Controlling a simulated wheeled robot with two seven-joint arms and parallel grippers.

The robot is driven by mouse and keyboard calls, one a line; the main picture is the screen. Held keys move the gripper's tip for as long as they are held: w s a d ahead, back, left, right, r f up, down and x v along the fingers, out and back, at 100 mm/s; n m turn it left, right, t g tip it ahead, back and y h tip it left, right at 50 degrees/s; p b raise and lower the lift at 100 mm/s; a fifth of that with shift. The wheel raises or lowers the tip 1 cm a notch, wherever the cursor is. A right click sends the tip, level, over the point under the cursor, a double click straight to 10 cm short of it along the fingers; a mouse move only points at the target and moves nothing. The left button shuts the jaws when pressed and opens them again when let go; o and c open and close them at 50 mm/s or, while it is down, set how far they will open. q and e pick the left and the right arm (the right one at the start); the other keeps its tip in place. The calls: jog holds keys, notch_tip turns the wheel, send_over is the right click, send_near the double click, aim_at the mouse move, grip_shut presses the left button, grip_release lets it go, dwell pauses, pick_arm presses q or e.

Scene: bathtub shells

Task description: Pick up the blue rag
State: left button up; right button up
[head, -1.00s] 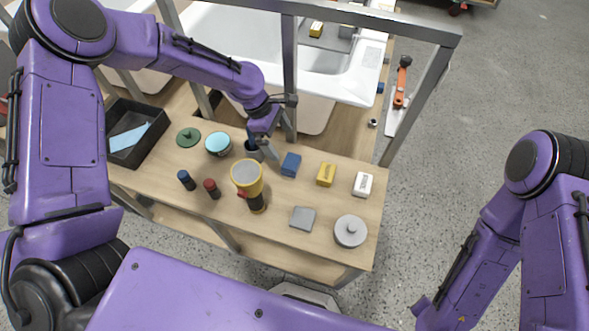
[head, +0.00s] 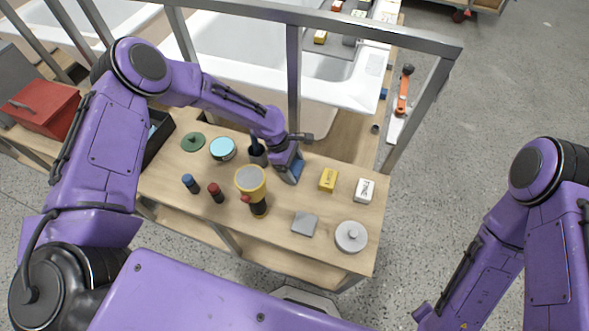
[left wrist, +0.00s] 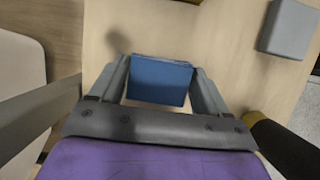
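The blue rag, a folded, block-shaped dark blue piece, lies on the wooden table. In the left wrist view the rag (left wrist: 160,82) sits between the two grey fingers. My left gripper (head: 289,168) points down over it in the head view and hides most of it. Its fingers are open, one on each side of the rag, with little or no gap; I cannot tell whether they touch it. My right arm shows at the right of the head view, but its gripper is out of view.
A yellow block (head: 328,180) and a white block (head: 364,190) lie to the right. A metal frame post (head: 294,80) rises just behind. A grey block (head: 305,223) lies nearer me.

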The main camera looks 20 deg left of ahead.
aim_at(294, 167)
pick_arm(q)
jog(key=shift+c, duration=0.5)
jog(key=shift+r, duration=0.15)
notch_tip(294, 167, up, 10)
jog(key=shift+f+b, duration=0.2)
jog(key=shift+b, duration=0.2)
jog(key=shift+r, duration=0.1)
jog(key=shift+o, duration=0.6)
